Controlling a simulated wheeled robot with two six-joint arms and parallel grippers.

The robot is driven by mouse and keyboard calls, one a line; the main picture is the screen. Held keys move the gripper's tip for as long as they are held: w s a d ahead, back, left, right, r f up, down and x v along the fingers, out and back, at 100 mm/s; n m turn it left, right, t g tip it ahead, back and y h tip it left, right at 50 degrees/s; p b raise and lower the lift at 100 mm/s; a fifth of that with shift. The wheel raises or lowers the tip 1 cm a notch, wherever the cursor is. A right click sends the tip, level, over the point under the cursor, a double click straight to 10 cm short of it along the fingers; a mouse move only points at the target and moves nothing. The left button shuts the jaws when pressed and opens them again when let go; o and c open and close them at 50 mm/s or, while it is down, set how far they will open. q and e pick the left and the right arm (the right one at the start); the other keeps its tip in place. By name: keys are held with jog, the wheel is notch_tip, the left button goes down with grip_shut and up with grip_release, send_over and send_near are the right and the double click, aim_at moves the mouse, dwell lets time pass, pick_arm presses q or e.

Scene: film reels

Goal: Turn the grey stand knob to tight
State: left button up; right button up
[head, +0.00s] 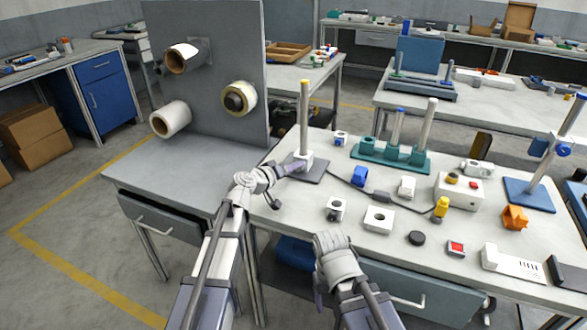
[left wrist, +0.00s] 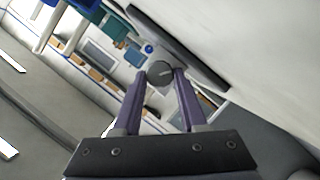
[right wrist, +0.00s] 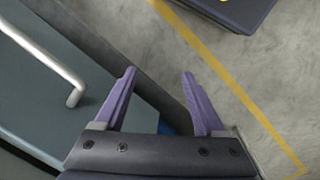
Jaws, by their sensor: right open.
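My left gripper (head: 294,168) reaches that block from the left. In the left wrist view the round dark grey knob (left wrist: 159,74) sits between the fingertips of my left gripper (left wrist: 162,72), which close against its sides. A short light mark shows on its face. In the head view I cannot make the knob out. My right gripper (right wrist: 159,78) is open and empty, below the bench's front edge.
The teal stand (head: 390,155), a blue clamp (head: 359,176), a yellow-topped piece (head: 441,206) and white blocks lie to the right of the stand. A dark cable runs from near its base. The upright panel (head: 215,85) with film reels stands on the left.

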pick_arm(q)
grip_shut()
jog(key=m+p, duration=0.1)
jog(key=m+y, duration=0.1)
jog(key=shift+s+d+r+m+y+p, duration=0.2)
jog(key=shift+m+y+p, duration=0.1)
jog(key=shift+p, duration=0.1)
jog(key=m+y, duration=0.1)
jog(key=m, duration=0.1)
jog(key=shift+d+m+y+p, duration=0.15)
jog(key=shift+m+y+p, duration=0.15)
jog(key=shift+y, duration=0.1)
jog(key=m+y, duration=0.1)
jog(key=m+t+y, duration=0.1)
jog(key=m, duration=0.1)
jog(key=shift+d+f, duration=0.2)
jog(key=shift+d, duration=0.05)
jog(key=m+t+y+b, duration=0.1)
jog(key=m+y+b, duration=0.1)
jog(key=m, duration=0.1)
jog(key=shift+s+d+f, duration=0.1)
dwell(0.5)
jog(key=shift+o, duration=1.7)
grip_release()
jog(key=shift+m, duration=0.3)
